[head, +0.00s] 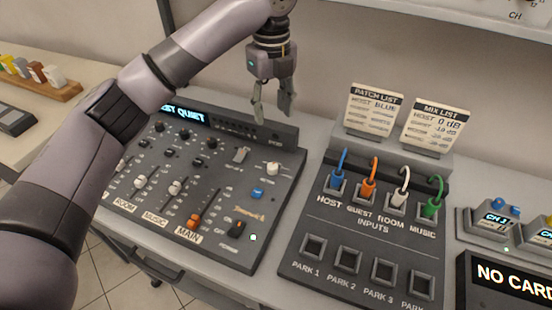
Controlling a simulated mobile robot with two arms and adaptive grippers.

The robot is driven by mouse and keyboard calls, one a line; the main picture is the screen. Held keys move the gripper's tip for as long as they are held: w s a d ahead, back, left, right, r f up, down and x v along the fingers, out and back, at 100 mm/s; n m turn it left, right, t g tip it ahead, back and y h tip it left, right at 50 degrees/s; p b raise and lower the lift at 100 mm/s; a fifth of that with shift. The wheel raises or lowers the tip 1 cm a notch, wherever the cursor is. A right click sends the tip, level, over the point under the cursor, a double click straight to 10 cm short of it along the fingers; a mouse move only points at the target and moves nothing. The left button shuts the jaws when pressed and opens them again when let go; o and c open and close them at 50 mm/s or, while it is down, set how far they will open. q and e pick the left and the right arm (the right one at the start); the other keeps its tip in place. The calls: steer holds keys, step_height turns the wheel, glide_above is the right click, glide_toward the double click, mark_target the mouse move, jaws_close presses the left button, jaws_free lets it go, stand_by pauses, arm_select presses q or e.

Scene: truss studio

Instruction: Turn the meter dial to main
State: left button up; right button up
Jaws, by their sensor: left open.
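The grey mixing desk (223,222) stands on the table below my left arm, with a lit display reading "...ST QUIET". A small grey control (240,154) and a round white knob (273,168) sit on its upper right part. The small lettering there is too blurred to tell which is the meter dial or where it points. My left gripper (273,108) hangs fingers down above the desk's back right edge, open and empty, apart from both controls. My left arm covers the desk's left part. My right gripper is not in view.
A patch panel (293,272) with blue, orange, white and green cables stands right of the desk. Two cards, the patch list (371,112) and mix list (433,126), stand behind it. A shelf (470,20) overhangs at upper right.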

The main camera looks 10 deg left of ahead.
arm_select(q)
steer(key=s+f, duration=0.1)
steer(key=f, duration=0.1)
glide_toward(272, 166)
step_height(272, 166, down, 7)
steer(key=shift+f+p, duration=0.2)
steer(key=shift+p, duration=0.25)
steer(key=shift+w+f, duration=0.1)
steer(key=shift+f, duration=0.7)
jaws_close()
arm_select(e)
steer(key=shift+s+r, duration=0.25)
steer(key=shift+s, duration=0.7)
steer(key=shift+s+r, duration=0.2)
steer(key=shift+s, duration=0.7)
